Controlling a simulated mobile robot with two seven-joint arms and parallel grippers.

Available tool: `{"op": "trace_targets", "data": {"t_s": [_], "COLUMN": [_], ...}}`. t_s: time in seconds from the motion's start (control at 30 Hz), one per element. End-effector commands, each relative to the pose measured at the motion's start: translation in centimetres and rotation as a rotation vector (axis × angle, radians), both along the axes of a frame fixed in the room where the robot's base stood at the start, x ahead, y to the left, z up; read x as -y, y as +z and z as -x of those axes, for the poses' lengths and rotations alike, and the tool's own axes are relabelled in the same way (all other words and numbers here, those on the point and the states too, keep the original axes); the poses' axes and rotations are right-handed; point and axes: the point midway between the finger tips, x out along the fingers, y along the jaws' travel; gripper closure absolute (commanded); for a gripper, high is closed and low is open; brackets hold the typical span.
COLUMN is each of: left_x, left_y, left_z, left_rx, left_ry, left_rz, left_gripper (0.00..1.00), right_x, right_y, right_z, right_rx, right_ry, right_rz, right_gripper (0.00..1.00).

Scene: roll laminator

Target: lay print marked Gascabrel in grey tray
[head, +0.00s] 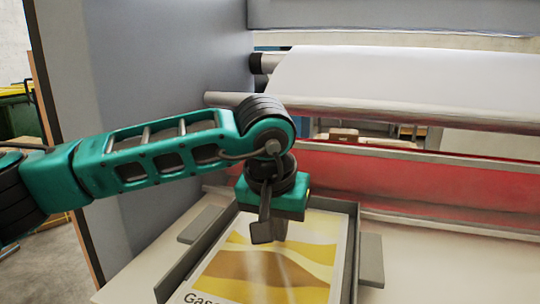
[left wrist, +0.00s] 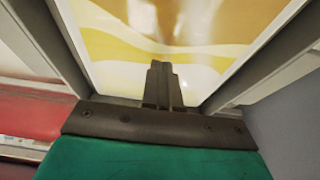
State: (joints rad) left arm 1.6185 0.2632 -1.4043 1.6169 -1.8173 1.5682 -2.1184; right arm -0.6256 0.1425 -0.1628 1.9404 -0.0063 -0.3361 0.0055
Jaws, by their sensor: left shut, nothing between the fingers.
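The print (head: 265,265), with yellow, brown and white waves and lettering that begins "Gasc", lies flat inside the grey tray (head: 352,240). Its lower part runs out of the picture at the bottom. My left gripper (head: 268,238) is over the far end of the print, fingers pointing down, shut and empty. The left wrist view shows the shut fingers (left wrist: 160,85) in front of the print (left wrist: 190,30), with the tray's walls (left wrist: 262,60) on both sides. I cannot tell whether the fingertips touch the print. My right gripper is not in view.
The grey tray has side handles (head: 371,262) and stands on a pale table surface (head: 440,270). Behind it is the laminator with a red front panel (head: 420,190) and a white roll (head: 410,80). A grey side panel (head: 170,60) stands at the left.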

Motion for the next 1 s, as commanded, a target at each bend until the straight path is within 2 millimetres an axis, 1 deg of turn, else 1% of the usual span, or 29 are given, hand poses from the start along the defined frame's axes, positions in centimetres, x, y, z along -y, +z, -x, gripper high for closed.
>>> {"op": "trace_targets", "data": {"t_s": [0.07, 0.47, 0.57, 0.9, 1.0], "left_x": [0.0, 0.0, 0.0, 0.0, 0.0], "left_y": [0.5, 0.9, 1.6, 5.1, 5.7], "left_z": [0.0, 0.0, 0.0, 0.0, 0.0], "left_rx": [0.0, 0.0, 0.001, 0.001, 0.0], "left_ry": [0.0, 0.0, 0.0, 0.0, -0.001], "left_rz": [0.0, 0.001, 0.001, 0.0, 0.001], "left_gripper": [1.0, 1.0, 1.0, 1.0, 1.0], "right_x": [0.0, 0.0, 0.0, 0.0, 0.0], "right_y": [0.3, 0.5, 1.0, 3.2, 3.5], "right_z": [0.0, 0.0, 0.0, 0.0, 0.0], "right_rx": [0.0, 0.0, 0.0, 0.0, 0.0], "right_ry": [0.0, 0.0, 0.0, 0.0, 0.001], "right_rz": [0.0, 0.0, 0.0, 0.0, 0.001], "right_gripper": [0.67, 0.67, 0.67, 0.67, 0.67]}}
